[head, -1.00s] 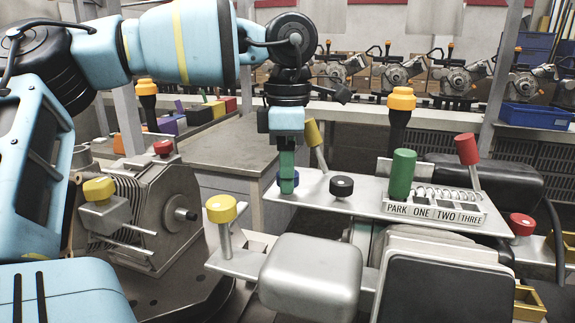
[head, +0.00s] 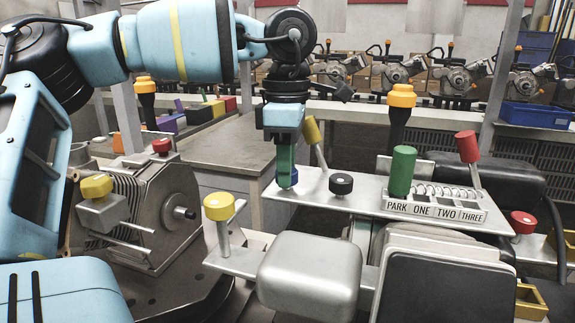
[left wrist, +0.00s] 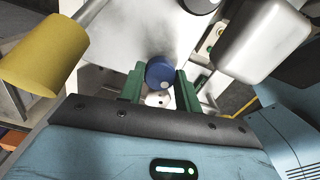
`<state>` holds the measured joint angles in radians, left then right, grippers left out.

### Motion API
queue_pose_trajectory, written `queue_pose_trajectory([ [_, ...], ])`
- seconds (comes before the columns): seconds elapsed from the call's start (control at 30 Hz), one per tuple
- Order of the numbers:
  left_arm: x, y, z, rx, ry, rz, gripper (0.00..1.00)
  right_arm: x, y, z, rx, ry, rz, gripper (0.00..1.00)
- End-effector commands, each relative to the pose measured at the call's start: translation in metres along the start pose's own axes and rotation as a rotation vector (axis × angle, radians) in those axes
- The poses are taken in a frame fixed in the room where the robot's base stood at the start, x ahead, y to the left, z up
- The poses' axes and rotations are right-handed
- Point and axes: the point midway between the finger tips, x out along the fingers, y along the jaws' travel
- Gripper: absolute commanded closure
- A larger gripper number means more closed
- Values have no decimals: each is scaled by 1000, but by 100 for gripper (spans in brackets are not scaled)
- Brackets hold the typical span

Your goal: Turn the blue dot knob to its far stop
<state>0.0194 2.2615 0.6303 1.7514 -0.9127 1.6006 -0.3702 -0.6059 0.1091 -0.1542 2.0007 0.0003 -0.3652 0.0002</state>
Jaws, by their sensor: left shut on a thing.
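The blue knob (head: 294,177) is at the left end of the silver control plate (head: 340,200), mostly hidden by my left gripper (head: 286,181). My left gripper points straight down and its green fingers are shut on the knob. In the left wrist view the round blue knob (left wrist: 158,70) sits between the two green fingers, with a pale dot on its near edge. A small white disc with dark marks (left wrist: 158,99) shows beside it. My right gripper is not in view.
A black knob (head: 341,184) is just right of the blue one. A yellow-tipped lever (head: 312,131) stands close behind my gripper, and a green handle (head: 402,171) is farther right. A yellow knob (head: 219,206) and silver housing (head: 310,272) are in front.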

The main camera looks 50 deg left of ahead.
Motion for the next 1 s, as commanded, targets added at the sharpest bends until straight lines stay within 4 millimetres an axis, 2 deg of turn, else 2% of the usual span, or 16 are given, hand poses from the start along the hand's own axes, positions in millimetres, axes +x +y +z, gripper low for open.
queue_pose_trajectory([
  [0.2,0,1,0,174,1,2,89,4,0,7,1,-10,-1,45],
  [0.7,-1,0,0,640,0,2,89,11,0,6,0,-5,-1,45],
  [1.0,-1,0,0,846,-1,3,89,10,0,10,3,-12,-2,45],
])
